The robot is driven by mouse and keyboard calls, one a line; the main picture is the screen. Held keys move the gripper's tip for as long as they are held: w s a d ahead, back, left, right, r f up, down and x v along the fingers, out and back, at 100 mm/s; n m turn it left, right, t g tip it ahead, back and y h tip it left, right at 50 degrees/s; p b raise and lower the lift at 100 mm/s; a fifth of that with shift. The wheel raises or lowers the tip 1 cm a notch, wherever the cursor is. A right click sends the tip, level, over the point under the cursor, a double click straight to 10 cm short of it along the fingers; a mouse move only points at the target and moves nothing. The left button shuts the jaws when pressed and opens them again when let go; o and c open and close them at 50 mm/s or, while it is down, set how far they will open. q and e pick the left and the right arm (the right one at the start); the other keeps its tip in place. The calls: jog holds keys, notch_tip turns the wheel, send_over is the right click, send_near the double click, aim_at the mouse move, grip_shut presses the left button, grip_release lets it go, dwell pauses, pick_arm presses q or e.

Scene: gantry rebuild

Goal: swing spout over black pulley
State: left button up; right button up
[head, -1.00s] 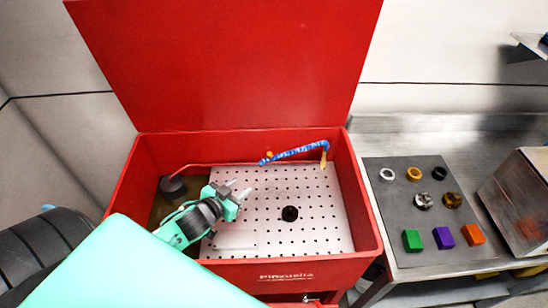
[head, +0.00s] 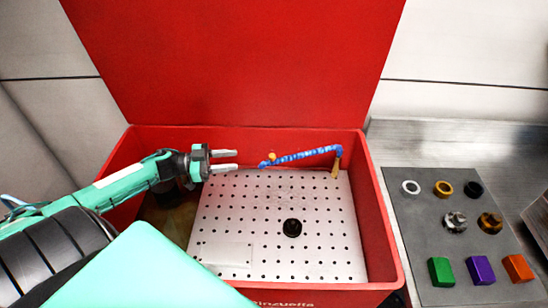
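The spout is a blue segmented hose (head: 305,156) with a tan nozzle (head: 337,167) hanging at its right end, near the back wall of the red basin. The black pulley (head: 292,228) sits on the white perforated plate (head: 230,222), in front of and left of the nozzle. My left gripper (head: 236,161) is open and empty, its two fingers pointing right. It is a short gap left of the hose's left end. My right gripper is not in view.
The red basin (head: 385,220) has its red lid (head: 235,60) raised behind. At right, a grey mat (head: 410,235) on the steel table holds several rings, metal parts and a green block (head: 441,271), a purple block (head: 480,270) and an orange block (head: 517,268). The plate's middle is mostly clear.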

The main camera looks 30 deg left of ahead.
aim_at(272, 155)
pick_arm(q)
jog(key=p+x, duration=0.2)
jog(key=x, duration=1)
jog(key=shift+r, duration=0.15)
jog(key=shift+w+d+p, duration=0.35)
jog(key=shift+w+d, duration=0.1)
jog(key=shift+d, duration=0.05)
jog(key=shift+c, duration=0.5)
grip_shut()
